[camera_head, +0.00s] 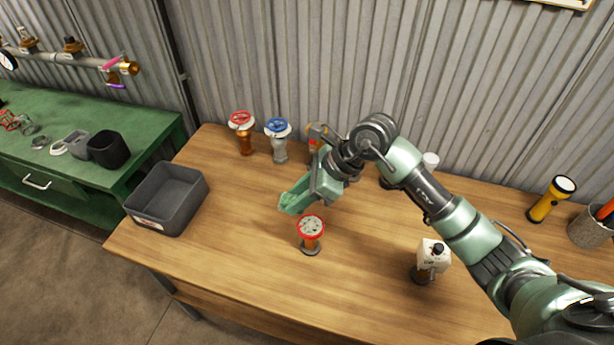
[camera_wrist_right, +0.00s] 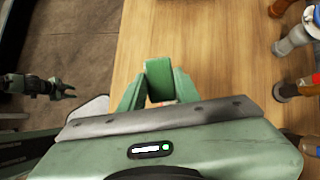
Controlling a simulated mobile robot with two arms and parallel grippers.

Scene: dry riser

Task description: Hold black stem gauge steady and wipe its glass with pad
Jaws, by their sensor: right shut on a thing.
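My right gripper (camera_head: 296,200) is above the middle of the bench, just behind and above a round red-rimmed gauge (camera_head: 311,226). The gauge stands upright on a dark base, and its pale face has dark specks. In the right wrist view my right gripper (camera_wrist_right: 158,88) is shut on a green block, seemingly the pad (camera_wrist_right: 158,76); fingers and block are of like colour. I cannot tell whether it touches the gauge. My left gripper (camera_wrist_right: 66,90) shows small at the left of the wrist view, away from the bench; its opening is unclear. I cannot make out a black stem.
A grey bin (camera_head: 168,200) stands at the bench's left end. A red-wheeled valve (camera_head: 242,130) and blue-wheeled valve (camera_head: 279,138) stand at the back. A white block-shaped item (camera_head: 432,256) on a dark base is right, under my arm. A yellow torch (camera_head: 550,200) stands far right.

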